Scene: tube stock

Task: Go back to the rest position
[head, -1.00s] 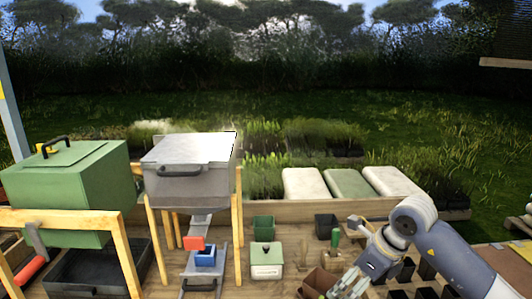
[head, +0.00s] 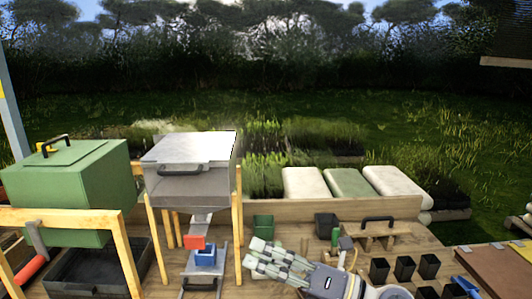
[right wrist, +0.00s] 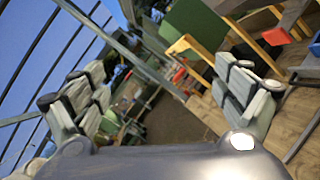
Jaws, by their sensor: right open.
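My right gripper (head: 255,254) reaches in from the lower right of the head view, its fingers pointing left over the wooden table (head: 415,245). Its fingers are apart, with nothing between them. In the right wrist view the two fingers (right wrist: 165,95) also stand wide apart and empty. In the head view the gripper is just right of a steel stand with a blue block (head: 205,257) and a red part (head: 195,242). It hides the spot where a small green lidded box showed. My left gripper is not in view.
A green pot (head: 263,228) and a black pot (head: 326,226) stand behind the gripper. Several small black pots (head: 404,267) stand at right.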

